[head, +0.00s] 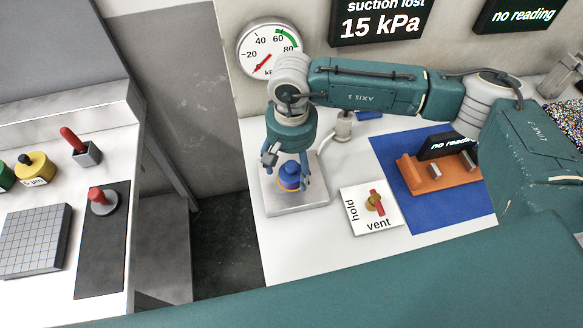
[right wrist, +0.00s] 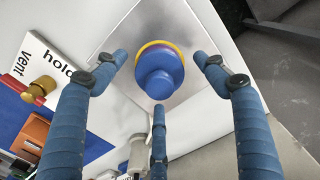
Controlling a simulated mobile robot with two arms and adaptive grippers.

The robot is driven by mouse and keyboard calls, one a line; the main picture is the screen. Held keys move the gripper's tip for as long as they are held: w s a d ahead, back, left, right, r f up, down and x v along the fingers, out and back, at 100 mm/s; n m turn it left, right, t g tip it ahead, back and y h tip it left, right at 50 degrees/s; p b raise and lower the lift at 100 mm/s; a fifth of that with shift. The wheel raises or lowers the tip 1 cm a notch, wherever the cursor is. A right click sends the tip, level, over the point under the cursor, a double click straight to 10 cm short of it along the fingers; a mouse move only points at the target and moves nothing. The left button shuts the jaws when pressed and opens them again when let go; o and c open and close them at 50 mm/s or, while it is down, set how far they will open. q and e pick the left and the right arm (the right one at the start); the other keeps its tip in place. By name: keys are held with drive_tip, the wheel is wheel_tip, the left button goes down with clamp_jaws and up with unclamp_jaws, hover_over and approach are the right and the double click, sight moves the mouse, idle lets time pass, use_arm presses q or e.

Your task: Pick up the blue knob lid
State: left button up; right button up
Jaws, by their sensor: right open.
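The blue knob lid (head: 289,176) has a round knob on top and a yellow ring under its edge. It sits over a square grey metal plate on the white table; the wrist view looks down on the lid (right wrist: 160,72). My right gripper (head: 289,183) comes down over it from above. In the wrist view its blue fingers (right wrist: 160,76) are spread around the lid, with gaps visible at the left and right. Whether the lower finger touches it I cannot tell. My left gripper is not in view.
A hold/vent plate with a red-handled valve (head: 376,202) lies right of the metal plate (head: 300,206). An orange fixture (head: 438,180) stands on a blue mat (head: 420,215). A gauge (head: 268,48) hangs behind. A gap separates the left bench (head: 105,255).

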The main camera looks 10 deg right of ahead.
drive_tip(key=c, duration=1.5)
drive_tip(key=shift+r, duration=0.1)
